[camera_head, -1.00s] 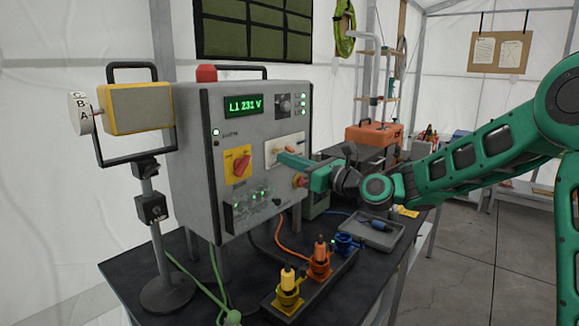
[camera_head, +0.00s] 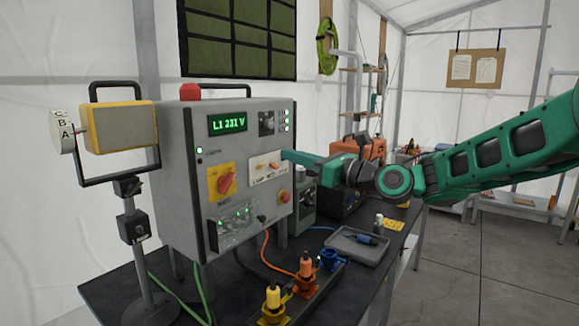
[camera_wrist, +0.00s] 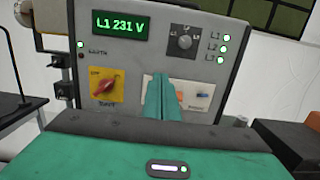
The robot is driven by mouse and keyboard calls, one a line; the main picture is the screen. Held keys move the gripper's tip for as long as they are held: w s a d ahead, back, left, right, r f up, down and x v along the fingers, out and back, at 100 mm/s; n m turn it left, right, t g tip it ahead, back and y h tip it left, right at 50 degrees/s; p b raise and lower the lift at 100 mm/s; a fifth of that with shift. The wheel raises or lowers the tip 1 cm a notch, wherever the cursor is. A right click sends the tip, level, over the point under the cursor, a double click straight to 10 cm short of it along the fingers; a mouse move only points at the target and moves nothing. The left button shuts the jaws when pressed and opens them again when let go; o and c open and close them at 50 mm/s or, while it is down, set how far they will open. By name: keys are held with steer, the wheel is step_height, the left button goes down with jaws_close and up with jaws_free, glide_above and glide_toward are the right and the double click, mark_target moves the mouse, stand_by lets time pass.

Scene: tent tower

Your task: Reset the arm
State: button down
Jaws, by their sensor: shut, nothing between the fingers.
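My gripper (camera_head: 290,156) is in front of the grey control box (camera_head: 170,184). Its green fingers are closed together and empty. In the wrist view the closed fingers (camera_wrist: 163,90) point at the panel with the white switch plate (camera_wrist: 201,94), covering part of it. I cannot tell whether the fingertips touch the plate. The box's display (camera_head: 228,124) reads L1 231 V. A red rotary switch on a yellow plate (camera_head: 212,190) sits left of the white plate. A black selector knob (camera_wrist: 185,43) and several lit green lamps are above.
Yellow (camera_head: 272,300) and orange (camera_head: 305,270) plugs stand in a strip at the table's front. A grey tray (camera_head: 358,246) holds a tool. Open floor lies to the right.

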steer(key=shift+d, duration=0.15)
steer(key=s+d+f+n+g+h, duration=0.2)
steer(key=s+d+f+n+h, duration=0.35)
steer(key=d+f, duration=0.5)
steer(key=s+d+f+n+g+h, duration=0.2)
steer(key=s+d+f+n+h, duration=0.4)
steer(key=d+f, duration=0.45)
steer(key=s+d+f+n+g+h, duration=0.3)
steer(key=s+d+n+h, duration=0.1)
steer(key=s+d, duration=1)
steer(key=s+d+f+n+g, duration=0.1)
steer(key=s+d+g, duration=0.1)
steer(key=s, duration=0.6)
steer(key=s+d+f+n+g, duration=0.1)
steer(key=s+f+n+g, duration=0.1)
steer(key=s, duration=0.7)
steer(key=shift+s+d, duration=0.15)
steer(key=shift+d, duration=0.2)
steer(key=shift+n, duration=0.25)
